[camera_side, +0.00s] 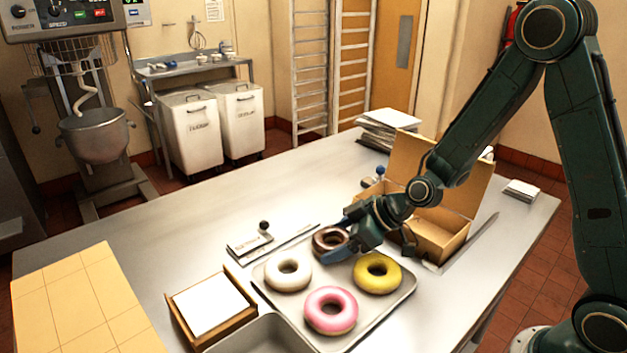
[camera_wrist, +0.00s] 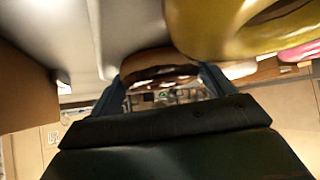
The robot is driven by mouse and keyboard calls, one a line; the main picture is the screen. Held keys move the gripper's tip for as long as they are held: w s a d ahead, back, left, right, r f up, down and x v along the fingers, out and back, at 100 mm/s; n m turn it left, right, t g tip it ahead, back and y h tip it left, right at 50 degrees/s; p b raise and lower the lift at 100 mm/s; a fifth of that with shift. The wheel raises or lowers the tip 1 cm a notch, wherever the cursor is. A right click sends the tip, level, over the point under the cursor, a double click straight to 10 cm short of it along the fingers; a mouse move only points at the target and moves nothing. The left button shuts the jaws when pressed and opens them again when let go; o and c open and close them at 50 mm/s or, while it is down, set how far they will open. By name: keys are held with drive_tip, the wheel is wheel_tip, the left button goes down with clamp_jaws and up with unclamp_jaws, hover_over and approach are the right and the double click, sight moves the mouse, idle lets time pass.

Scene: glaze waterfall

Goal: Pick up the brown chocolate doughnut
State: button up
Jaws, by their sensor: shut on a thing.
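The brown chocolate doughnut (camera_side: 329,240) is at the back of a metal tray (camera_side: 385,318) in the side view. My gripper (camera_side: 345,246) is shut on it, with the fingers reaching in from the right and hiding part of it. In the wrist view the brown doughnut (camera_wrist: 158,66) shows between my two fingers (camera_wrist: 165,84). I cannot tell whether it touches the tray. On the tray are a white doughnut (camera_side: 288,275) at left, a pink doughnut (camera_side: 330,310) in front and a yellow doughnut (camera_side: 377,273) at right, which looms large in the wrist view (camera_wrist: 225,25).
An open cardboard box (camera_side: 440,238) stands behind and right of the tray, close to my arm. A small wooden box with white paper (camera_side: 207,304) and a metal pan (camera_side: 262,335) lie front left. The table (camera_side: 165,245) is clear toward the back left.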

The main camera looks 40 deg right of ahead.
drive_tip(key=shift+r, duration=0.15)
wheel_tip(320, 180, up, 20)
idle(0.8)
drive_tip(key=shift+f, duration=0.2)
idle(0.3)
